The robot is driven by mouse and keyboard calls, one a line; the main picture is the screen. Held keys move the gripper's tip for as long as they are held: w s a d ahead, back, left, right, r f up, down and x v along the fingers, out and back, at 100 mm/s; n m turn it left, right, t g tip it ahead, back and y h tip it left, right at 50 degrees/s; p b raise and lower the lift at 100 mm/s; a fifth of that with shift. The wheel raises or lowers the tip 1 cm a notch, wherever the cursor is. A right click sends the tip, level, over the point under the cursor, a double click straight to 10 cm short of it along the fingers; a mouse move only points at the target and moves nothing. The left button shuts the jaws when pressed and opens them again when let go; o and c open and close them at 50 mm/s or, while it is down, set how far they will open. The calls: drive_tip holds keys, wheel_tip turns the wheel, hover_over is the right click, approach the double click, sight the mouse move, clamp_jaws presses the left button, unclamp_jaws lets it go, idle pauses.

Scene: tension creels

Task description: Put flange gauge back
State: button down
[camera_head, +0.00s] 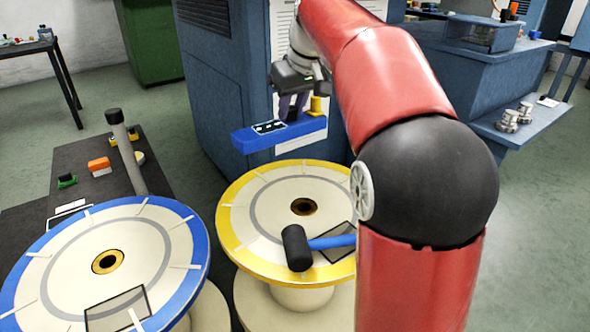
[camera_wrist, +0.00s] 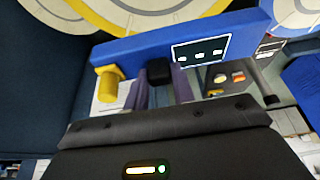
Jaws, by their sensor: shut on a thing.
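The flange gauge appears to be the long blue bar (camera_head: 265,139) with a dark marked panel, a black grip block and a yellow knob (camera_head: 318,106). It hangs level above the back of the yellow-rimmed reel, in front of the blue cabinet. My gripper (camera_head: 293,108) points down from above and is shut on the black block (camera_wrist: 159,71). In the wrist view the bar (camera_wrist: 125,50) crosses behind my purple fingers, with the yellow knob (camera_wrist: 109,84) to the left and the panel to the right. The bar looks apart from the reel.
A blue-rimmed reel (camera_head: 60,245) and a yellow-rimmed reel (camera_head: 250,238) stand in front. A black-headed hammer (camera_head: 298,248) lies over the yellow one. A dark table (camera_head: 85,160) at left holds small items. The blue cabinet (camera_head: 215,80) stands close behind the bar.

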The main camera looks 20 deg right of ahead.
wheel_tip(320, 180, down, 14)
drive_tip(key=b, duration=0.2)
drive_tip(key=shift+r+b, duration=0.15)
drive_tip(key=shift+b, duration=0.15)
drive_tip(key=c, duration=1.2)
unclamp_jaws()
drive_tip(key=shift+o, duration=0.2)
drive_tip(key=shift+r, duration=0.15)
drive_tip(key=p+v, duration=0.2)
drive_tip(key=v, duration=0.9)
drive_tip(key=shift+s+r, duration=0.25)
drive_tip(key=shift+r, duration=0.05)
drive_tip(key=shift+d, duration=0.1)
